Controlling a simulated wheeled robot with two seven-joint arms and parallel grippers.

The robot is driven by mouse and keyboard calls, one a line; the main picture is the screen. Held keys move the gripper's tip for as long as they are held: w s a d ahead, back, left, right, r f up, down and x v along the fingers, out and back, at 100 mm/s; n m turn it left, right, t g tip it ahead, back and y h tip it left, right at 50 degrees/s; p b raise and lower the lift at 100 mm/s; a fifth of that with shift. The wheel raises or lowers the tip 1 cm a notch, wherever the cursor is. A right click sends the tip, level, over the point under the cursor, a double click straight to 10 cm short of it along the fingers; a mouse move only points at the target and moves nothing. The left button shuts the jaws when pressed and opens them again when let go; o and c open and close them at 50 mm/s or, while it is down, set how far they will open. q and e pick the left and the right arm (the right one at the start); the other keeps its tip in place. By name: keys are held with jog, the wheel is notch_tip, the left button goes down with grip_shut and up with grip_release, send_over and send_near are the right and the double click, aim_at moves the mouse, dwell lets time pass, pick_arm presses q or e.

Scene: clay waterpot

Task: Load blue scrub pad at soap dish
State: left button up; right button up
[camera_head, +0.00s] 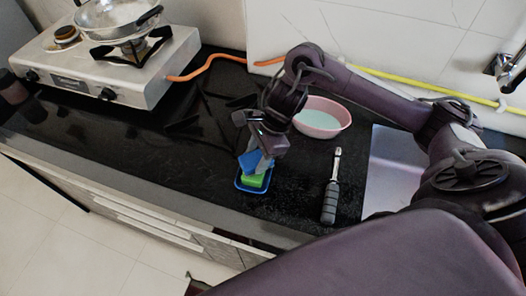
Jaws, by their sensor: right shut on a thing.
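A blue scrub pad (249,162) sits between the fingers of my right gripper (264,158), which is shut on it. The pad is tilted and held right over the soap dish (241,186), a small blue tray on the black counter. A green block (253,181), perhaps a soap or sponge, lies in the dish, below the pad. I cannot tell whether the pad touches the green block. The gripper hides part of the pad and the back of the dish. My left gripper is not in view.
A pink bowl (322,118) stands behind and right of the dish. A dark-handled tool (331,188) lies to the right. A gas stove (110,66) with a pan (117,17) is at the back left. The counter's front edge (180,213) is close to the dish; counter to its left is clear.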

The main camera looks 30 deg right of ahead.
aim_at(257, 158)
jog(key=shift+f+b, duration=0.45)
jog(key=shift+b, duration=0.1)
dwell(0.5)
dwell(1.6)
jog(key=shift+r+p, duration=2.55)
jog(key=shift+r, duration=1)
